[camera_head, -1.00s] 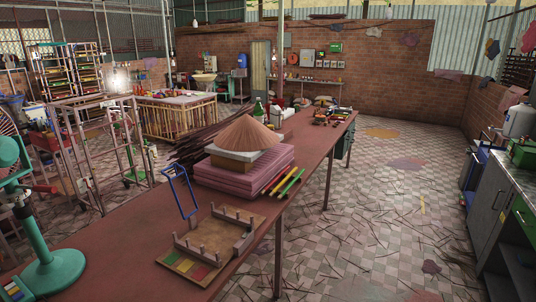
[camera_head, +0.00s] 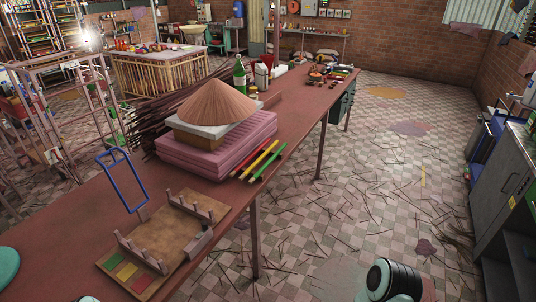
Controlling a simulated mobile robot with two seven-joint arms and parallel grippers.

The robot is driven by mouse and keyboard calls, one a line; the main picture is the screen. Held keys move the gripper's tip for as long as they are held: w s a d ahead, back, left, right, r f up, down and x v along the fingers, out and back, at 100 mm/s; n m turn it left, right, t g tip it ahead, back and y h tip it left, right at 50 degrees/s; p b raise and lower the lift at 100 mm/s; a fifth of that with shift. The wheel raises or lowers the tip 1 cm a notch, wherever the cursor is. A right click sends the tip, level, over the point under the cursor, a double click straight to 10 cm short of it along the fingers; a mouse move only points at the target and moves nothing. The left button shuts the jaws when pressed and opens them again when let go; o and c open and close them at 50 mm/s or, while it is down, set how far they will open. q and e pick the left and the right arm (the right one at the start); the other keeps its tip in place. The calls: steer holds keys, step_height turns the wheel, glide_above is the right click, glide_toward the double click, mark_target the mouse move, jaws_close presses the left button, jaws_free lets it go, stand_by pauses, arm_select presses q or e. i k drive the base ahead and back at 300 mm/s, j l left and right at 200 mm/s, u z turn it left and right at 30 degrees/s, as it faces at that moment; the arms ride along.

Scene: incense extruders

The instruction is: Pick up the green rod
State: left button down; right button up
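The green rod (camera_head: 267,163) lies on the long reddish table (camera_head: 72,228), close to its right edge. It is the rightmost of three slanted rods, beside the yellow rod (camera_head: 258,159) and the red rod (camera_head: 247,158). Part of my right arm shows at the bottom right, well away from the rods, and a small piece of my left arm seems to show at the bottom left. Neither gripper's fingers are in view.
A pink stack (camera_head: 215,156) bearing a conical hat (camera_head: 217,102) stands just left of the rods. A wooden pegged tray (camera_head: 174,232) with coloured squares and a blue frame (camera_head: 123,181) are nearer. A green bottle (camera_head: 239,75) stands behind.

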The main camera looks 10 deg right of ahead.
mark_target(280, 149)
steer(key=i+l+u, duration=0.2)
steer(key=i+l, duration=1.3)
steer(key=l+u, duration=0.25)
steer(key=i+j, duration=0.05)
